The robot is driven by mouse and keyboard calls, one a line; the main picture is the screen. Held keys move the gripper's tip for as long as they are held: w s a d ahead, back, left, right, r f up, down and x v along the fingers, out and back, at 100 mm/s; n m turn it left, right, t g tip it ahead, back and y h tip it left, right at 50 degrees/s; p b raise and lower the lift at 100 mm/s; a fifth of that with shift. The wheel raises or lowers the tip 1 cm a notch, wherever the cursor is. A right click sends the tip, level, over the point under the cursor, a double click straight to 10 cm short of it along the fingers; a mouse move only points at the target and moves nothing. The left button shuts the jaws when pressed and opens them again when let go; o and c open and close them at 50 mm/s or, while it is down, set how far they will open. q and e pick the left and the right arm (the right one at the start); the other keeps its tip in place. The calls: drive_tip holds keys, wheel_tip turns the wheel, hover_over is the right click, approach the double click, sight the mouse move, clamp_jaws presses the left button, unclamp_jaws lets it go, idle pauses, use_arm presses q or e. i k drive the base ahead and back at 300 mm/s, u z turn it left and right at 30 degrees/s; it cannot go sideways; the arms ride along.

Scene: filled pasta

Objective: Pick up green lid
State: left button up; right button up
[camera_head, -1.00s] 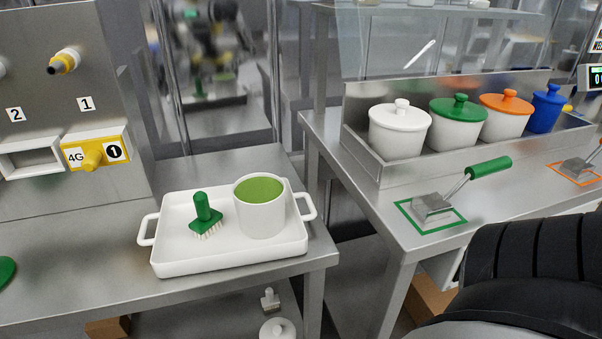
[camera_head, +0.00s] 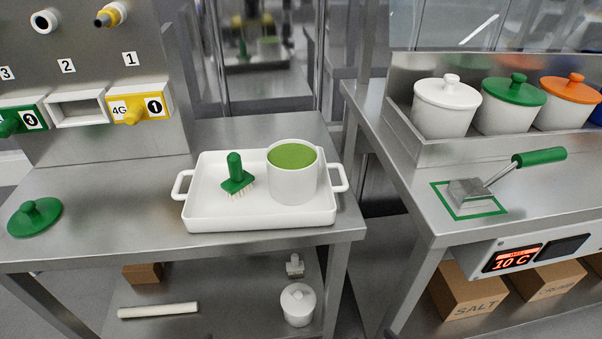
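A loose green lid (camera_head: 36,217) with a knob on top lies on the left metal table, near its left front. Another green lid (camera_head: 514,90) sits on a white pot in the rack on the right table. A white pot with green filling (camera_head: 292,172) stands uncovered on a white tray (camera_head: 280,222), beside a green brush (camera_head: 236,177). Neither of my grippers shows in the view.
A panel (camera_head: 90,80) with numbered slots stands behind the left table. A scoop (camera_head: 500,180) lies on the right table. A gap separates the two tables. Table room between the loose lid and the tray is clear.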

sight(33, 217)
drive_tip(key=z, duration=2.9)
drive_tip(key=k, duration=2)
drive_tip(key=u, duration=0.2)
